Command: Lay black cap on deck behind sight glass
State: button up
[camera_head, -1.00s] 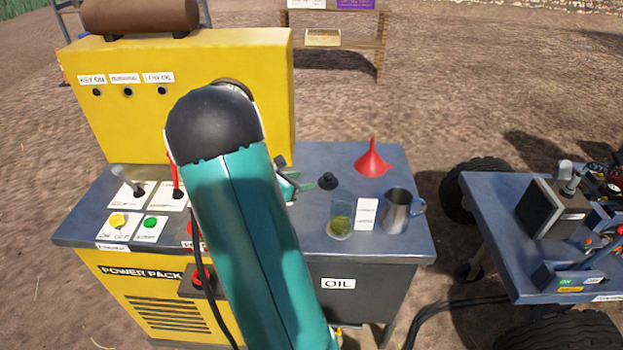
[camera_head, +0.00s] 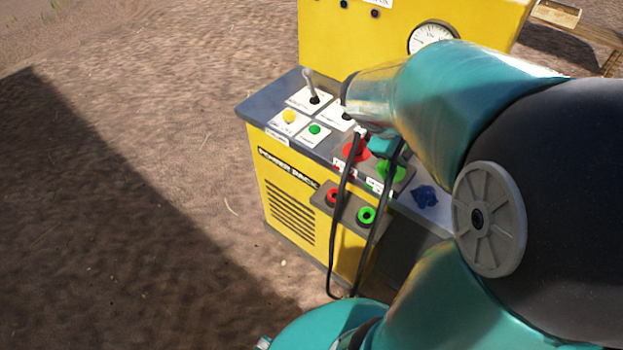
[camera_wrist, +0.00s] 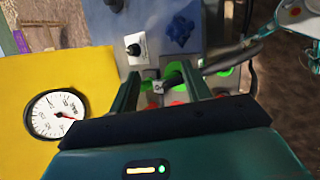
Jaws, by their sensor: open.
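I cannot make out the black cap or the sight glass for certain in either current view. A small dark thing (camera_wrist: 115,4) at the top edge of the wrist view is cut off and unclear. My gripper (camera_wrist: 160,74) is open over the coupling area of the yellow power pack (camera_head: 290,195). A dark hose end (camera_wrist: 173,70) shows between or just beyond its fingers; I cannot tell if they touch it. In the head view my arm hides most of the deck (camera_head: 262,105) on the right.
Red (camera_head: 356,150) and green (camera_head: 392,172) round couplings sit close under my gripper, with black hoses (camera_head: 343,215) hanging down the front. A blue crumpled thing (camera_head: 426,196) lies on the deck. A dial gauge (camera_head: 432,38) is on the yellow panel. Open dirt lies left.

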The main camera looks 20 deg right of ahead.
jog(key=s+a+r+m+t+y, duration=0.2)
jog(key=a+r+t+y, duration=0.1)
jog(key=a, duration=0.9)
jog(key=s+a+r+m+t+y, duration=0.3)
jog(key=a+r+y, duration=0.1)
jog(key=a, duration=0.8)
jog(key=shift+a, duration=0.3)
jog(key=shift+s, duration=0.15)
jog(key=shift+c, duration=1.3)
jog(key=shift+d, duration=0.1)
jog(key=shift+d+m, duration=0.15)
jog(key=shift+m, duration=0.15)
